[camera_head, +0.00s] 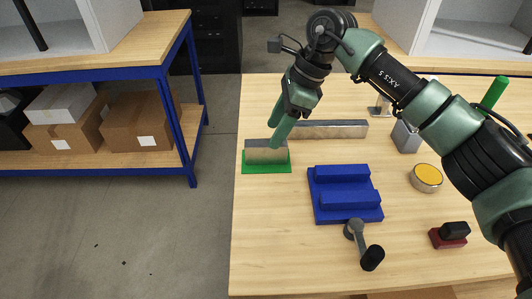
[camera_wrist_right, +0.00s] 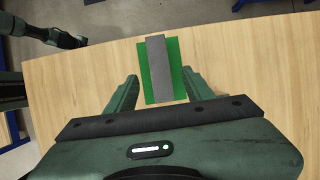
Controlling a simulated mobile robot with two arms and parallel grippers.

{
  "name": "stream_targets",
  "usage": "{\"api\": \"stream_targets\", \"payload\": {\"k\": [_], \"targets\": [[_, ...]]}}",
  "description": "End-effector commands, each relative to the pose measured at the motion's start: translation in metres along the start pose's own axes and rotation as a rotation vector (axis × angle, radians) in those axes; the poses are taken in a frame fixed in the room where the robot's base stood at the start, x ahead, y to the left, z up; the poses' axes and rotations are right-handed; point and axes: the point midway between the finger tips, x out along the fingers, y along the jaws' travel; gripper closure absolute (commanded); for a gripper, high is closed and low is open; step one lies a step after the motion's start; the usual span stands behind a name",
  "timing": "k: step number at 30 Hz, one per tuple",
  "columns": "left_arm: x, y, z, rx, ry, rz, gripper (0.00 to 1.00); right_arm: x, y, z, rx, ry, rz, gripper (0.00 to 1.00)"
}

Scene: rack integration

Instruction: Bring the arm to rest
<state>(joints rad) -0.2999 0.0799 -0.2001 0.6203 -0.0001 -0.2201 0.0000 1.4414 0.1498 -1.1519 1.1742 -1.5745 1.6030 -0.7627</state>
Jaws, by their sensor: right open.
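My right arm comes in from the right in the head view, and its green right gripper (camera_head: 273,134) points down at the grey metal block (camera_head: 266,155). The block lies on a green pad (camera_head: 266,169) near the table's left edge. In the right wrist view, the right gripper (camera_wrist_right: 160,76) is open, with its two fingers apart on either side of the block (camera_wrist_right: 158,80) and the green pad (camera_wrist_right: 176,58). Whether the fingertips are above the block or level with it is hard to tell. The left gripper is not recognisable in either view.
A blue stepped fixture (camera_head: 346,195) and a crank handle (camera_head: 364,244) stand on the wooden table (camera_head: 290,260). A long metal bar (camera_head: 330,130) lies behind. A yellow-topped disc (camera_head: 426,177) and a red-and-black part (camera_head: 450,235) are at right. The front left of the table is clear.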

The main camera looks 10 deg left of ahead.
Motion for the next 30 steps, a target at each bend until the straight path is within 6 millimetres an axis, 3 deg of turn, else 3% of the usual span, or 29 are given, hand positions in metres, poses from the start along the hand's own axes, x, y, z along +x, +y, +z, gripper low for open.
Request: {"api": "stream_targets", "payload": {"k": [1,6,23,26,30], "targets": [[-0.01,0.0,-0.001,0.0,0.0,0.0,1.0,-0.015,-0.001,0.001,0.001,0.001,-0.003,0.48],[-0.017,0.0,-0.002,0.0,0.0,0.0,1.0,-0.032,0.0,0.001,0.0,-0.001,0.0,0.48],[-0.02,0.0,-0.002,0.0,0.0,0.0,1.0,-0.036,0.0,0.002,0.0,-0.001,0.0,0.48],[-0.038,-0.001,-0.003,0.0,0.0,0.0,1.0,-0.053,0.0,0.009,0.0,-0.001,-0.001,0.48],[-0.085,-0.002,-0.007,0.0,0.0,0.0,1.0,-0.096,0.0,0.027,0.0,-0.001,-0.001,0.48]]}}
